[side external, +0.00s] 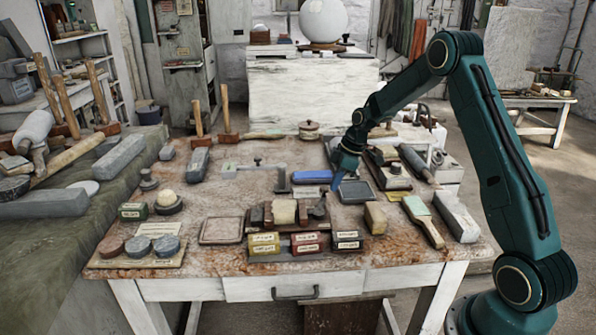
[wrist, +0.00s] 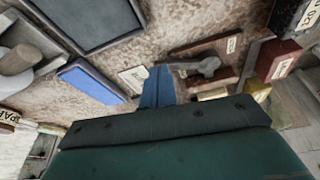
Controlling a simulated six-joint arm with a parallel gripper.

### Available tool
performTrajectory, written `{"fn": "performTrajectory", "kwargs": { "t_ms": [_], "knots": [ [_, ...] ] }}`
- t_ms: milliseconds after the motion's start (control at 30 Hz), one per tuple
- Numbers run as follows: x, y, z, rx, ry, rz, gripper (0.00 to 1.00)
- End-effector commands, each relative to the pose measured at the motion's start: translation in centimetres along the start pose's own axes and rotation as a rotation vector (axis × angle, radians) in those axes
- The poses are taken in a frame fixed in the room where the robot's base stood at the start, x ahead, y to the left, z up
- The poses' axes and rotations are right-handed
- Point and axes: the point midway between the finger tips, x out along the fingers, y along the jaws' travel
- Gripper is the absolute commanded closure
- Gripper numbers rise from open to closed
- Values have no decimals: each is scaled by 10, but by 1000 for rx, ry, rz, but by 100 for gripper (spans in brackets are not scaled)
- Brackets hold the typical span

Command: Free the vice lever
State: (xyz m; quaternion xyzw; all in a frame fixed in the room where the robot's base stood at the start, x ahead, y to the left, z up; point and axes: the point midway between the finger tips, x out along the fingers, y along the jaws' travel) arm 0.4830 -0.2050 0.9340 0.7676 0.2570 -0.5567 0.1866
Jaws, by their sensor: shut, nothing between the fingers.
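My gripper (side external: 337,183) is shut and empty, pointing down over the table beside a dark shallow tray. In the wrist view its blue fingers (wrist: 157,82) are together.
A blue block (side external: 316,177) and a dark tray (side external: 356,191) lie close to my gripper. Labelled boxes (side external: 303,243) stand at the front. Bare tabletop (side external: 270,203) shows left of centre.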

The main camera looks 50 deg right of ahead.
Motion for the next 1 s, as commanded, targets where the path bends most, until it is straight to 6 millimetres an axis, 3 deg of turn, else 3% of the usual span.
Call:
{"fn": "performTrajectory", "kwargs": {
  "t_ms": [333,700,1000],
  "knots": [
    [-18,-2,35,5,-1,0,100],
    [-82,-2,34,2,-1,4,100],
    [-113,-2,33,2,-1,2,100]
  ]
}}
